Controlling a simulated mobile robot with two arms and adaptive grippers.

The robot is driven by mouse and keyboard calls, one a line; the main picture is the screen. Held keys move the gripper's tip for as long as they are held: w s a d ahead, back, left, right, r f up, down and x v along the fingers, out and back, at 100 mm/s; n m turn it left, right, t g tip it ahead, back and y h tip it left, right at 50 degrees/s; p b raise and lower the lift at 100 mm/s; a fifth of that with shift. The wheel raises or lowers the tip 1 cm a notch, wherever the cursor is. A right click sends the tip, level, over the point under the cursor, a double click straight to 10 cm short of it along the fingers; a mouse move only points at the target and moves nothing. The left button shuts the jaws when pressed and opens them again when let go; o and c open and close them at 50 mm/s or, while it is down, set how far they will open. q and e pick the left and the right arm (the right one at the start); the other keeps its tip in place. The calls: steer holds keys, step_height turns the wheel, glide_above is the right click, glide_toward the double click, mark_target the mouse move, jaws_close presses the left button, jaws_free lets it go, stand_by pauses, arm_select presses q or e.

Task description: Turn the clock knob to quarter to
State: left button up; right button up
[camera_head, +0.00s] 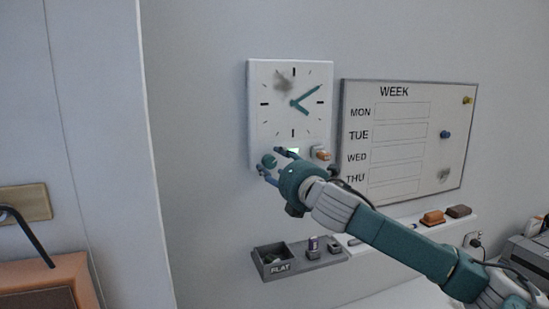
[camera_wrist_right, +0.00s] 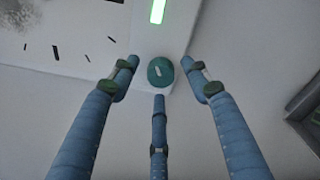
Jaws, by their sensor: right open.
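The white square clock (camera_head: 262,125) hangs on the wall with teal hands; the longer hand points up-right near the two mark, the shorter down-right near four. A round teal knob (camera_head: 269,160) sits at its lower left corner, with a lit green strip (camera_head: 293,151) beside it. In the right wrist view the knob (camera_wrist_right: 160,71) has a pale mark and lies between the fingertips. My right gripper (camera_head: 272,164) is open, its three fingers spread around the knob; I see gaps and cannot tell any contact. My left gripper is not in view.
A weekly whiteboard (camera_head: 405,140) hangs to the right. An orange-brown part (camera_head: 320,153) sits at the clock's lower right. Below are a grey tray (camera_head: 275,262) marked FLAT and a ledge with erasers (camera_head: 433,217). A pale panel (camera_head: 110,150) stands at left.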

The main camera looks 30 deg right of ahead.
steer(key=shift+w, duration=0.4)
steer(key=c, duration=1.1)
steer(key=shift+c, duration=0.2)
steer(key=shift+m, duration=0.4)
